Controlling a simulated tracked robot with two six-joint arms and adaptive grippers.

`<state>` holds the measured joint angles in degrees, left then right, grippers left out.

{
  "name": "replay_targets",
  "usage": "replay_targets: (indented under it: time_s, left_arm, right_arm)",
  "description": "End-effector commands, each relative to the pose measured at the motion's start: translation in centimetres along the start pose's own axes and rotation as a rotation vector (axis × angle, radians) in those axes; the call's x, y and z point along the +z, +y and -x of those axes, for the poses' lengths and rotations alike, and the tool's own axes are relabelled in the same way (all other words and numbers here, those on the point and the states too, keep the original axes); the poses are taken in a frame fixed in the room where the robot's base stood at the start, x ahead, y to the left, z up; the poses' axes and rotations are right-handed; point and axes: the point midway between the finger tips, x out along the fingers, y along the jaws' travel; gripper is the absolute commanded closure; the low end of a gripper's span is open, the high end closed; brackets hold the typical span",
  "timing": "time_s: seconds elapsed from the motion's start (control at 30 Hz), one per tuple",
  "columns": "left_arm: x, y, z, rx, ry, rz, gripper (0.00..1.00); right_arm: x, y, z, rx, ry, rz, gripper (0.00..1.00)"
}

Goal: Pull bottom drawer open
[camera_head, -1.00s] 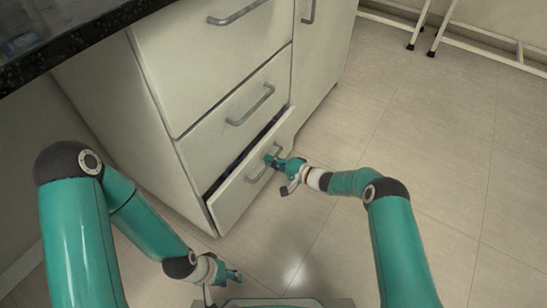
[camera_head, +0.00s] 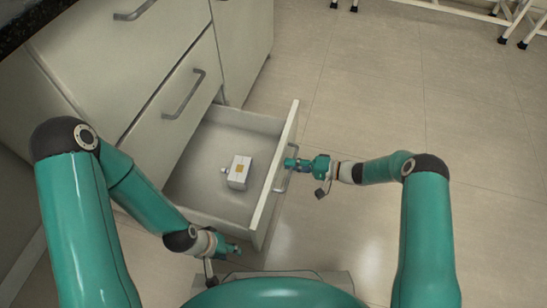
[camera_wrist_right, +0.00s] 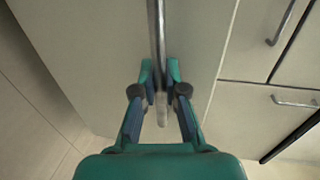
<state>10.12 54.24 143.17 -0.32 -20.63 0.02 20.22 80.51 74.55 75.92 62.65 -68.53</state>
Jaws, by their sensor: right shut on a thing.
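The bottom drawer (camera_head: 222,205) stands well open from the cabinet, its inside showing in the head view. Its front panel (camera_head: 276,178) carries a grey bar handle (camera_head: 284,178). My right gripper (camera_head: 291,164) is shut on this handle; the right wrist view shows the handle (camera_wrist_right: 157,40) running between its fingers (camera_wrist_right: 161,85). My left gripper (camera_head: 232,249) hangs near the drawer's front lower corner and holds nothing visible; its finger gap is too small to tell.
White metal legs (camera_head: 520,22) stand at the far right. The tiled floor (camera_head: 400,100) to the right is clear.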

Motion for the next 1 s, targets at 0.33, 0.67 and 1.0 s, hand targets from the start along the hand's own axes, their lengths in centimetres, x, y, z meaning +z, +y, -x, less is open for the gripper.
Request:
replay_targets:
  time_s: [0.33,0.67,1.0]
  left_arm:
    - [0.0,0.0,0.0,0.000,0.000,0.000,0.60]
    - [0.0,0.0,0.0,0.000,0.000,0.000,0.60]
    - [0.0,0.0,0.0,0.000,0.000,0.000,0.60]
  right_arm:
    - [-0.1,1.2,3.9,0.010,0.004,-0.001,1.00]
    - [-0.4,1.1,4.2,0.008,0.008,0.002,1.00]
    - [-0.3,1.0,4.1,0.006,0.005,0.003,0.63]
